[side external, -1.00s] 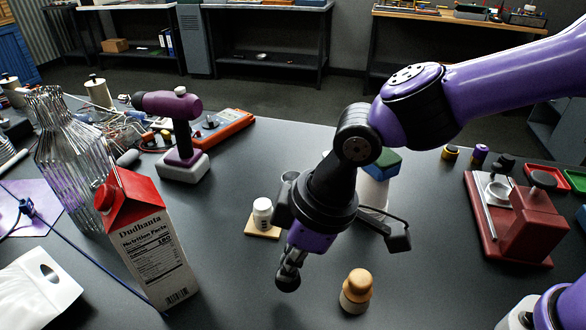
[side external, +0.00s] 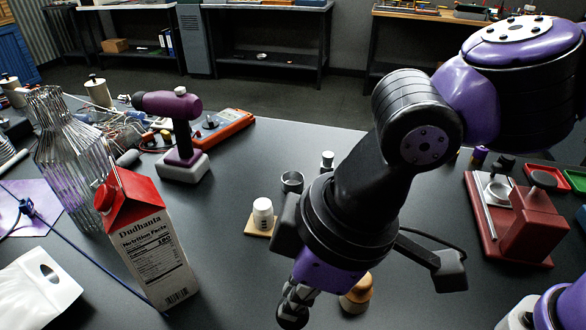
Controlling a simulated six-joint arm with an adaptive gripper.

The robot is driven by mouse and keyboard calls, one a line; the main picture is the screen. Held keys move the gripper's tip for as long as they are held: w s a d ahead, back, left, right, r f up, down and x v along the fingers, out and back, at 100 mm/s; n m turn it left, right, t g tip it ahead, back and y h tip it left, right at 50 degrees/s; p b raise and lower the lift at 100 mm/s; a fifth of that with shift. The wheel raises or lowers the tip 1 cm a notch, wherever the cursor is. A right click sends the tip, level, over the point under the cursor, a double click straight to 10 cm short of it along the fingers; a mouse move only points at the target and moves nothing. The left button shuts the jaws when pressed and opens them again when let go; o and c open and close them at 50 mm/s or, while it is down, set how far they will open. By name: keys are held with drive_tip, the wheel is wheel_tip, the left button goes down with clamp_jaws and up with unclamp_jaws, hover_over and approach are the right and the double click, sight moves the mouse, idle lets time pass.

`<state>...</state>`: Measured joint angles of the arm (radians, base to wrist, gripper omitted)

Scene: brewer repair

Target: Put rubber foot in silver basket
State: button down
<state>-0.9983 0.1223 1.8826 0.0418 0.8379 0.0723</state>
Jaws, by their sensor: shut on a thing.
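My gripper (side external: 294,303) points down at the front middle of the table, its fingers shut. A dark rounded end shows at the fingertips. I take the held thing to be the rubber foot, but I cannot clearly separate it from the dark fingers. A small round silver cup (side external: 292,181), likely the silver basket, stands open side up on the table. It is farther back than my gripper and apart from it. Its inside is too small to make out.
A wooden-topped knob (side external: 357,294) is partly behind my gripper. A red carton (side external: 147,240) and a purple drill (side external: 178,130) stand left. A red brewer (side external: 525,215) stands right.

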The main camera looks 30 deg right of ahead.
drive_tip(key=w+d+r+m, duration=0.1)
drive_tip(key=w+d+m, duration=0.2)
drive_tip(key=w, duration=1.3)
drive_tip(key=w+d+f+m+t+h, duration=0.1)
drive_tip(key=w+d+m, duration=0.2)
drive_tip(key=w+d, duration=1)
drive_tip(key=shift+s+a+f, duration=0.1)
drive_tip(key=shift+f, duration=2.5)
drive_tip(key=shift+s+f, duration=0.1)
drive_tip(key=shift+f, duration=2.5)
drive_tip(key=c, duration=0.9)
unclamp_jaws()
drive_tip(key=shift+o, duration=0.2)
wheel_tip(320, 180, up, 7)
